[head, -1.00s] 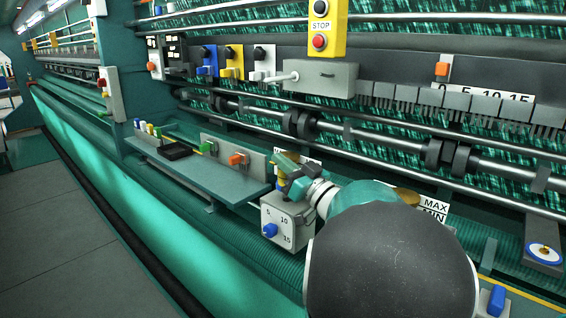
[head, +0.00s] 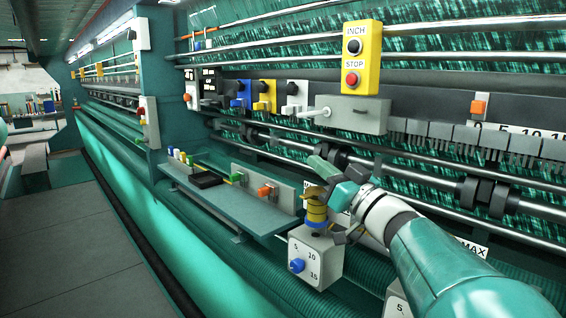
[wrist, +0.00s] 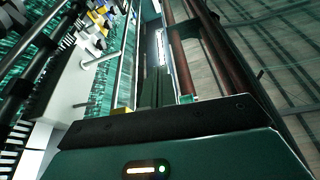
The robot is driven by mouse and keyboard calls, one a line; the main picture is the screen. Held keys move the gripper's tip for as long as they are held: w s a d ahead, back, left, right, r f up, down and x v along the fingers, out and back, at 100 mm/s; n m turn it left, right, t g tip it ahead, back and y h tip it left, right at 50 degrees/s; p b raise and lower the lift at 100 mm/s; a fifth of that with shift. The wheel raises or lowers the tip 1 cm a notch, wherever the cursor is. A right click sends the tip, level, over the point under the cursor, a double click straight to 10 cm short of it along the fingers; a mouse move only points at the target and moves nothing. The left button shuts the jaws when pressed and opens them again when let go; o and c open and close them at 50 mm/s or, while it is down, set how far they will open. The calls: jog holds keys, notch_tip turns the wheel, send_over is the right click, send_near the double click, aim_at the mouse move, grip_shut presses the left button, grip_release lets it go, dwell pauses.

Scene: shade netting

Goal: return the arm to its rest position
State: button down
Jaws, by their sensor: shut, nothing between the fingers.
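My gripper (head: 322,166) is at the end of my arm in the head view, in front of the machine. Its green fingers point up and to the left, above the grey dial box (head: 315,258). A yellow ringed piece (head: 316,212) stands on top of that box, close below my gripper; I cannot tell whether they touch. In the wrist view, my gripper's dark green fingers (wrist: 158,85) lie together, shut with nothing seen between them. My arm runs down to the lower right and hides part of the machine.
A teal shelf (head: 225,205) with small coloured switches is left of my gripper. A yellow INCH/STOP box (head: 361,58) and a grey lever box (head: 352,114) are above. Rails (head: 420,175) run behind. The grey floor (head: 70,250) at left is clear.

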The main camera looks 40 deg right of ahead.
jog(key=s+a, duration=0.1)
jog(key=s+a+r, duration=0.1)
jog(key=s, duration=0.1)
jog(key=s+a+r, duration=0.1)
jog(key=shift+s+a+r, duration=0.1)
jog(key=shift+s+r, duration=0.1)
jog(key=shift+s, duration=0.1)
